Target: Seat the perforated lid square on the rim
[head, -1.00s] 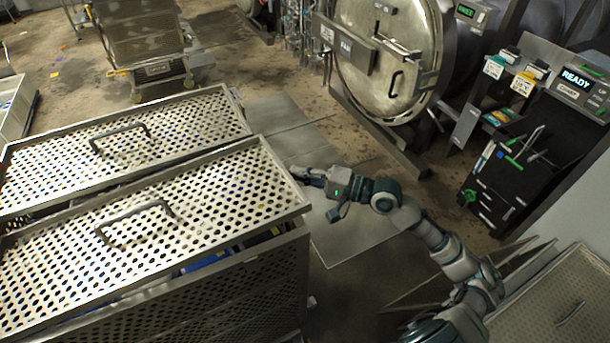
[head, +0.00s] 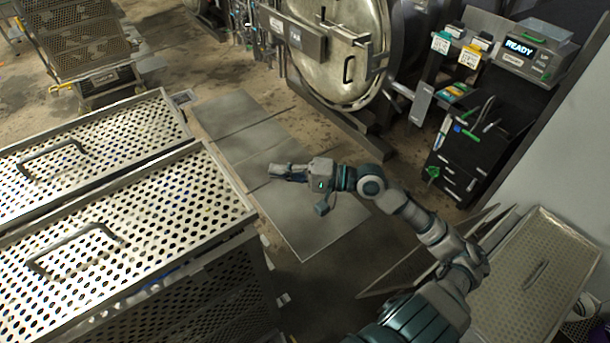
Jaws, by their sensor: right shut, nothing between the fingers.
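The near perforated lid (head: 130,205), a flat metal sheet with a bar handle (head: 75,250), lies over the near perforated basket (head: 240,295) at lower left. A dark gap with a bluish sliver shows under its front edge, so I cannot tell that it sits flush there. Its left end is out of frame. My right gripper (head: 277,171) is shut and empty over the floor plates, right of the lid and apart from it. My left gripper is not in view.
A second perforated lid (head: 110,128) with a handle lies behind the near one. The round autoclave door (head: 335,50) and a control stand (head: 470,150) are at the back. Another perforated panel (head: 535,280) is at lower right.

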